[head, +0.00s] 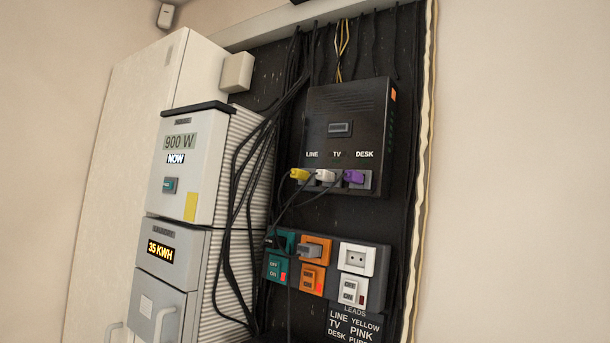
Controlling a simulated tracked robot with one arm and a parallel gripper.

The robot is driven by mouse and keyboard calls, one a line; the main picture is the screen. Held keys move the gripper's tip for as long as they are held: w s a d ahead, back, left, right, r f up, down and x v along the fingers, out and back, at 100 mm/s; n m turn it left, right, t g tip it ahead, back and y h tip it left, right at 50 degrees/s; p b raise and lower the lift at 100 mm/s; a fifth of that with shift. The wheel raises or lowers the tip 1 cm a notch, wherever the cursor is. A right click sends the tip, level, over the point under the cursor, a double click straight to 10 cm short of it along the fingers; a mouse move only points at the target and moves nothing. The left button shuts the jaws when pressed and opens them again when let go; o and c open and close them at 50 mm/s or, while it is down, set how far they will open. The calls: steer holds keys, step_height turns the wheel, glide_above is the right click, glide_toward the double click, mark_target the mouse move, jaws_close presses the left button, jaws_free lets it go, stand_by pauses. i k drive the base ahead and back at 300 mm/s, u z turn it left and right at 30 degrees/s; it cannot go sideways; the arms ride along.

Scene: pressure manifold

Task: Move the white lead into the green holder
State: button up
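The white lead's plug (325,175) sits in the middle port, under the word TV, of the black box (352,120). A dark cable runs down and left from it. The green holder is most likely the teal socket (291,237) at the left of the lower dark panel. A black plug (274,242) sits in it and hides much of its face. My gripper is not in view.
A yellow plug (299,174) and a purple plug (354,177) flank the white one. Loose black cables (235,220) hang at left, near the grey meter cabinets (180,175).

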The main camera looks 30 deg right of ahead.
mark_target(323, 174)
steer(key=u, duration=0.1)
steer(key=i, duration=1)
steer(key=z, duration=0.1)
